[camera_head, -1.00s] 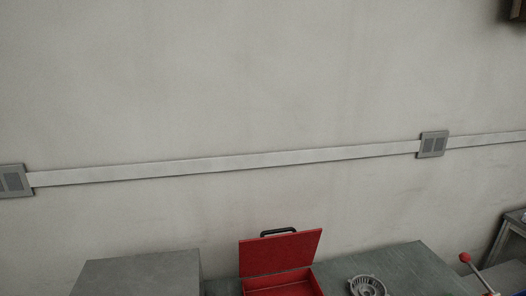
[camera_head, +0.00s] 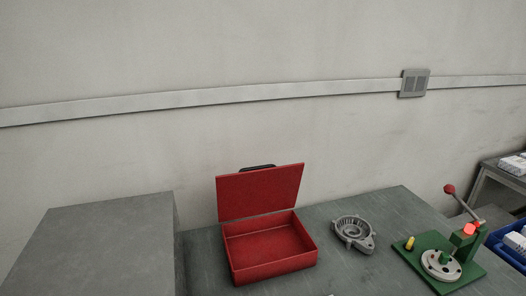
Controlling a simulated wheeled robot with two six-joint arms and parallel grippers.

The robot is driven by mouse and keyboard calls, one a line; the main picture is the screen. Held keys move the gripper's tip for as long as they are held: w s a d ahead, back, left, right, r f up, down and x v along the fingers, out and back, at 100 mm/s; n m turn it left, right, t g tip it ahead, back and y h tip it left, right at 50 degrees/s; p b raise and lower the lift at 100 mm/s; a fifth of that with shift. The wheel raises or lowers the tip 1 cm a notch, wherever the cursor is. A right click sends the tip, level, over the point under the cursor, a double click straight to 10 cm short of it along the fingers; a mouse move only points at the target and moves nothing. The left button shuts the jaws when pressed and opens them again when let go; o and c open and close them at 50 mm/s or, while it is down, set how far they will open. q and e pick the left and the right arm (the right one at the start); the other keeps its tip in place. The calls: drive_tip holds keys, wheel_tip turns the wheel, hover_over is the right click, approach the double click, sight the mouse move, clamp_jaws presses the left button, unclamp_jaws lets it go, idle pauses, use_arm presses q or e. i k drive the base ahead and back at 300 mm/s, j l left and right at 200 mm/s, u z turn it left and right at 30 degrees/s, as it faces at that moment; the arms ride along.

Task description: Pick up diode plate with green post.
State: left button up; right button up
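I cannot make out a diode plate with a green post in the head view. A green press fixture (camera_head: 436,262) stands at the right of the workbench, with a round light-grey part (camera_head: 440,265) on its base, a yellow peg (camera_head: 409,243) and a lever with a red knob (camera_head: 450,189). A grey metal alternator housing (camera_head: 352,233) lies on the bench left of the fixture. Neither of my grippers shows in the view.
An open, empty-looking red toolbox (camera_head: 268,247) stands on the grey-green workbench (camera_head: 384,205). A tall grey box-like block (camera_head: 95,245) stands at the left. A blue bin (camera_head: 509,246) with white items is at the right edge, with another table (camera_head: 496,179) behind it.

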sight(442, 262)
drive_tip(key=z, duration=1.35)
drive_tip(key=k+l+z, duration=0.3)
drive_tip(key=z, duration=0.15)
drive_tip(key=k+l+z, duration=0.2)
drive_tip(key=l+z, duration=0.25)
